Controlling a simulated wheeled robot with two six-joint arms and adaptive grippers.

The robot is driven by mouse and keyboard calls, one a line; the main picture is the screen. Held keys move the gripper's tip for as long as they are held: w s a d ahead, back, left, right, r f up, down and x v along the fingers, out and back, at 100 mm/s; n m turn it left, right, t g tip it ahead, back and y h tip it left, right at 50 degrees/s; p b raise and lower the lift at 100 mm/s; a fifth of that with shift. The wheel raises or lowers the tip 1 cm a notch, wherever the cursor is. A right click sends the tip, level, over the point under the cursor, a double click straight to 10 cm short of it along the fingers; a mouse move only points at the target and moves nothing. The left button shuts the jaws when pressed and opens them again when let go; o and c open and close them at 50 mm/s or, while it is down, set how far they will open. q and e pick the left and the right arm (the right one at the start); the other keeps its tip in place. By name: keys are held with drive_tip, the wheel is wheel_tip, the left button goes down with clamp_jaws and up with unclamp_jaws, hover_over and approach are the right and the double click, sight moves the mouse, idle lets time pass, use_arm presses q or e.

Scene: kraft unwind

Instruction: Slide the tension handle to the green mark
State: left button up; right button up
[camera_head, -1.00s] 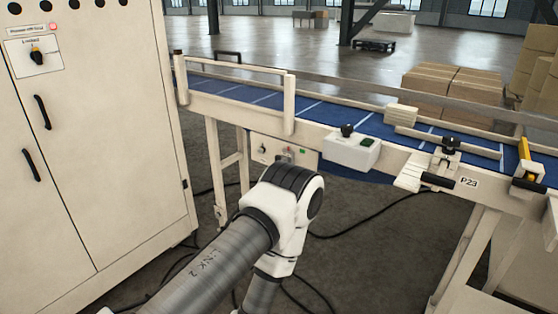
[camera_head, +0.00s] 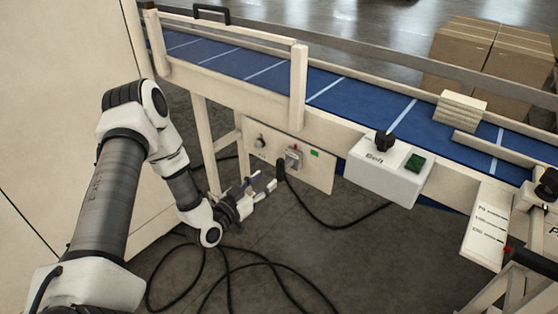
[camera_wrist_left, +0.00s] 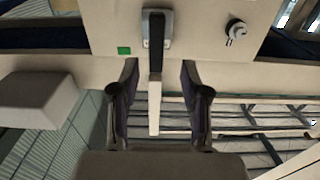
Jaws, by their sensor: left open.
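A cream panel (camera_head: 262,163) under the conveyor carries a grey upright handle fitting (camera_head: 293,157), which I take as the tension handle. A small green mark (camera_head: 315,153) is just to its right. My left gripper (camera_head: 264,184) is open, in front of the panel, a little below and left of the handle. In the left wrist view the handle fitting (camera_wrist_left: 157,30) is straight ahead, with the green mark (camera_wrist_left: 124,50) to its left. A pale bar (camera_wrist_left: 154,105) shows between the open fingers (camera_wrist_left: 158,70); I cannot tell whether they touch it. My right gripper is not in view.
A knob (camera_head: 261,142) is on the panel's left. A white box (camera_head: 390,168) with a black knob and green button juts out to the right. The blue belt (camera_head: 330,90) runs above. Black cables (camera_head: 240,255) lie on the floor.

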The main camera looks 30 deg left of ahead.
sight(278, 170)
use_arm(q)
drive_tip(key=shift+w+d+r, duration=0.5)
drive_tip(key=shift+w+r, duration=0.05)
drive_tip(key=shift+w, duration=0.25)
drive_tip(key=w, duration=0.3)
drive_tip(key=w+f, duration=0.1)
drive_tip(key=w, duration=0.1)
drive_tip(key=shift+w+a, duration=0.1)
drive_tip(key=shift+w+r, duration=0.25)
drive_tip(key=shift+d+f, duration=0.1)
drive_tip(key=shift+d, duration=0.1)
clamp_jaws()
